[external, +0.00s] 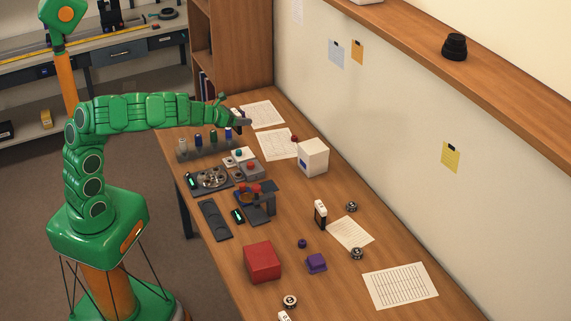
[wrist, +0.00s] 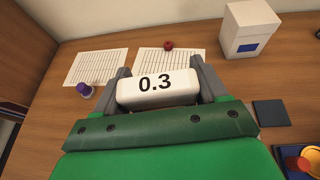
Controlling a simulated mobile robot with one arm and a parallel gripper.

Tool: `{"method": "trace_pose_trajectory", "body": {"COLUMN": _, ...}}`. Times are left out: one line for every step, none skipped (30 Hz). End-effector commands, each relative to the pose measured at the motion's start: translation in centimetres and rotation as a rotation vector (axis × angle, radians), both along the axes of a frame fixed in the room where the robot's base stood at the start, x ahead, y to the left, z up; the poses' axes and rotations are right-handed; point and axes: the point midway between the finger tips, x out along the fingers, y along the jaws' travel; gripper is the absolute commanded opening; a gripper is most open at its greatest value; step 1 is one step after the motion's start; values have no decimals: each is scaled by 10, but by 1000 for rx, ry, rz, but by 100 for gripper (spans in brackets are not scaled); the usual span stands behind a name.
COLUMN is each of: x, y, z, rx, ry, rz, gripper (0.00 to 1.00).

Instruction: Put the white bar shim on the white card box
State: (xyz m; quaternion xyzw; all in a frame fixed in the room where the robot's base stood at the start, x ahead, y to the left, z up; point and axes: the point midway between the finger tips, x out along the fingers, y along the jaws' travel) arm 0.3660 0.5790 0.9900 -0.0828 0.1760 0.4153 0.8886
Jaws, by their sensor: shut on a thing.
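The white bar shim (wrist: 158,88), marked 0.3, is held between the two fingers of my gripper (wrist: 160,84) in the wrist view. In the external view my gripper (external: 241,121) is at the end of the outstretched arm, above the far part of the bench; the shim is hard to make out there. The white card box (external: 313,157) stands on the bench near the wall, with a blue label on its side. It also shows in the wrist view (wrist: 250,32), ahead and right of the gripper. The shim is apart from the box.
A small red object (wrist: 168,45) lies near the box, by printed sheets (external: 276,145). A rack of coloured-handled tools (external: 205,146) and several devices stand along the near edge. A red box (external: 262,262) and a purple piece (external: 317,263) are closer to the camera.

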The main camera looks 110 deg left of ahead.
Motion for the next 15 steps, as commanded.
{"method": "trace_pose_trajectory", "body": {"x": 2, "y": -2, "z": 1, "rx": -1, "ry": -1, "rz": -1, "gripper": 42}}
{"method": "trace_pose_trajectory", "body": {"x": 4, "y": -3, "z": 2, "rx": -3, "ry": -1, "rz": -3, "gripper": 42}}
{"method": "trace_pose_trajectory", "body": {"x": 9, "y": -4, "z": 3, "rx": -6, "ry": 0, "rz": -7, "gripper": 42}}
{"method": "trace_pose_trajectory", "body": {"x": 14, "y": -5, "z": 5, "rx": -7, "ry": -1, "rz": -11, "gripper": 42}}
{"method": "trace_pose_trajectory", "body": {"x": 21, "y": -6, "z": 7, "rx": -10, "ry": -2, "rz": -14, "gripper": 42}}
{"method": "trace_pose_trajectory", "body": {"x": 31, "y": -8, "z": 11, "rx": -14, "ry": -5, "rz": -21, "gripper": 42}}
{"method": "trace_pose_trajectory", "body": {"x": 39, "y": -10, "z": 14, "rx": -19, "ry": -5, "rz": -26, "gripper": 42}}
{"method": "trace_pose_trajectory", "body": {"x": 49, "y": -12, "z": 18, "rx": -21, "ry": -5, "rz": -30, "gripper": 42}}
{"method": "trace_pose_trajectory", "body": {"x": 63, "y": -15, "z": 24, "rx": -25, "ry": -7, "rz": -38, "gripper": 42}}
{"method": "trace_pose_trajectory", "body": {"x": 75, "y": -18, "z": 30, "rx": -27, "ry": -9, "rz": -46, "gripper": 42}}
{"method": "trace_pose_trajectory", "body": {"x": 86, "y": -21, "z": 35, "rx": -28, "ry": -8, "rz": -51, "gripper": 42}}
{"method": "trace_pose_trajectory", "body": {"x": 99, "y": -25, "z": 42, "rx": -30, "ry": -7, "rz": -55, "gripper": 42}}
{"method": "trace_pose_trajectory", "body": {"x": 110, "y": -29, "z": 48, "rx": -30, "ry": -6, "rz": -61, "gripper": 42}}
{"method": "trace_pose_trajectory", "body": {"x": 120, "y": -32, "z": 54, "rx": -29, "ry": -6, "rz": -66, "gripper": 42}}
{"method": "trace_pose_trajectory", "body": {"x": 132, "y": -36, "z": 61, "rx": -28, "ry": -5, "rz": -71, "gripper": 42}}
